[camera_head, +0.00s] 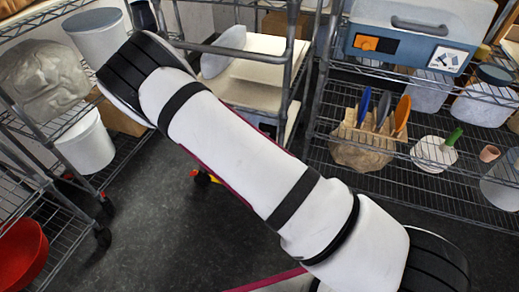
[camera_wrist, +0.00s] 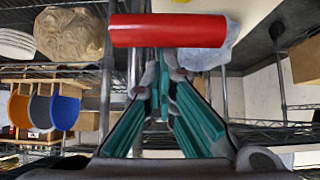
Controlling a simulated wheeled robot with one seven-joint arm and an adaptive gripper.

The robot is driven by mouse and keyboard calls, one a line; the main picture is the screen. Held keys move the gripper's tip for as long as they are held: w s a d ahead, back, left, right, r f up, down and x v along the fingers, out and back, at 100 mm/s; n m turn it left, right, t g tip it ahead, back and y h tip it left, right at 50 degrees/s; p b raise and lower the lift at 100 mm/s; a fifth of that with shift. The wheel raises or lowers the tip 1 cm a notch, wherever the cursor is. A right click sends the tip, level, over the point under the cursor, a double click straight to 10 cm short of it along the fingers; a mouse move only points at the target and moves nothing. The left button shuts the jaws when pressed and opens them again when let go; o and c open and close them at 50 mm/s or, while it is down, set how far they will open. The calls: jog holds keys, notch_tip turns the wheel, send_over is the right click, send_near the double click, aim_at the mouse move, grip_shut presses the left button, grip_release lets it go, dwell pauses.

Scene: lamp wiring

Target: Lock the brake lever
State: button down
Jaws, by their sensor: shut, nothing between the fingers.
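In the head view a small red and yellow piece (camera_head: 203,178) shows low by a caster under the middle cart, partly hidden by my arm; it may be the brake lever. In the wrist view a smooth red bar (camera_wrist: 168,31) lies crosswise just past my fingertips; I cannot tell whether it is the same piece or whether it is touched. My gripper (camera_wrist: 164,78) is shut and empty, its teal-sided fingers pointing toward the bar. My gripper does not show in the head view, where my white arm crosses the middle.
Wire shelving (camera_head: 400,185) stands right, with a blue-grey case (camera_head: 415,38) and a wooden rack of coloured pieces (camera_head: 370,122). Another wire rack at left holds white bins (camera_head: 86,142) and a red bowl (camera_head: 22,252). Dark floor (camera_head: 140,225) is open between them.

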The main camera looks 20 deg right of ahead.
jog(key=shift+f, duration=0.6)
jog(key=shift+s+f, duration=0.1)
